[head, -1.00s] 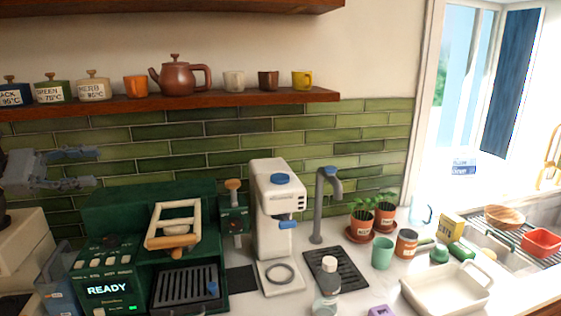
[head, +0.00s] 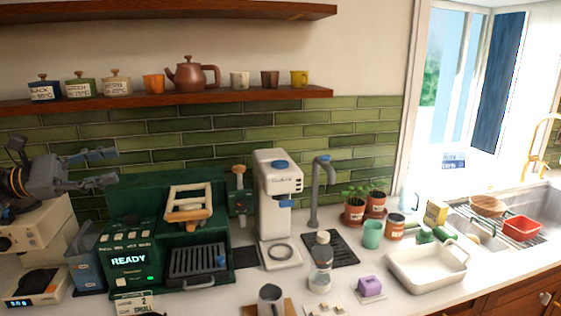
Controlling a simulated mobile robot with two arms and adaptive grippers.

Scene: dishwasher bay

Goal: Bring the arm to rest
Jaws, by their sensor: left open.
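My left gripper (head: 108,168) is at the left side of the head view, pointing right. Its two grey fingers are apart and nothing is between them. It hangs in front of the green tile wall, above and left of the green machine (head: 125,258) that reads READY. It appears to touch nothing. My right gripper is not in view.
A white dispenser (head: 278,190), a grey tap (head: 318,190) and a clear bottle (head: 321,265) stand mid-counter. A cream machine (head: 35,235) stands at far left. The shelf (head: 240,98) above holds a teapot (head: 190,75) and cups. A white basin (head: 428,270) stands right.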

